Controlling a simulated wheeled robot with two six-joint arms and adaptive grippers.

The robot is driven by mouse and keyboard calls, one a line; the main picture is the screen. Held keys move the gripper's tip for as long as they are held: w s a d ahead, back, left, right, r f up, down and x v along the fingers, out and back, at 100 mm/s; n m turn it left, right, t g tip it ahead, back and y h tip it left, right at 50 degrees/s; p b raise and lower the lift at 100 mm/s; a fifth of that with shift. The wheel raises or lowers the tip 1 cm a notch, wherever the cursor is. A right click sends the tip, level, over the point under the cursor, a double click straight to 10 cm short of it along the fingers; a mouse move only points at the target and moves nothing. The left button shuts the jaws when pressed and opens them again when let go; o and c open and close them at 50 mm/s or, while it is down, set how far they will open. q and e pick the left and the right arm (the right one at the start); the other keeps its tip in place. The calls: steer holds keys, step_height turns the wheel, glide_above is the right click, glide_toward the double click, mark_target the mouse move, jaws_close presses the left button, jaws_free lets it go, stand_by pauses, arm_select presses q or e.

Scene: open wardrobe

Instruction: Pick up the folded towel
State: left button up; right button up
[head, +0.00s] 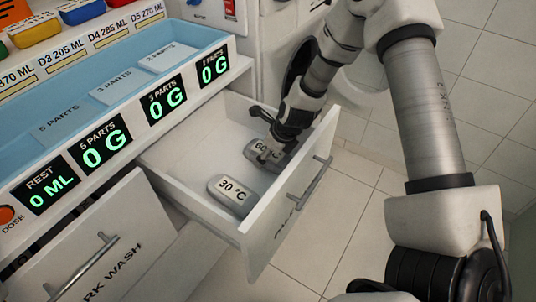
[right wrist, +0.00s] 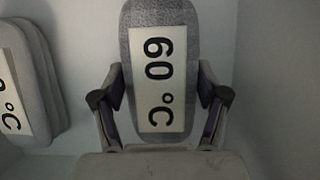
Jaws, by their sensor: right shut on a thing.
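A grey rounded bundle labelled 60 °C (head: 256,147), which looks like the folded towel, lies in the open white drawer (head: 200,142). It fills the middle of the right wrist view (right wrist: 133,20), its white label facing up. My right gripper (head: 268,153) reaches down into the drawer and is shut on this bundle, one finger on each long side. In the head view the gripper hides part of it. A similar grey bundle labelled 30 °C (head: 231,194) lies apart, nearer the drawer's front left corner. My left gripper is not in view.
The drawer front has a bar handle (head: 309,187). Another drawer marked "RK WASH" (head: 105,243) is at lower left. A counter with a blue tray (head: 112,75) and digital displays (head: 105,143) stands left. Tiled floor (head: 350,220) is clear at right.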

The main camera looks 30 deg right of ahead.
step_height(320, 180, up, 18)
steer(key=p, duration=1.6)
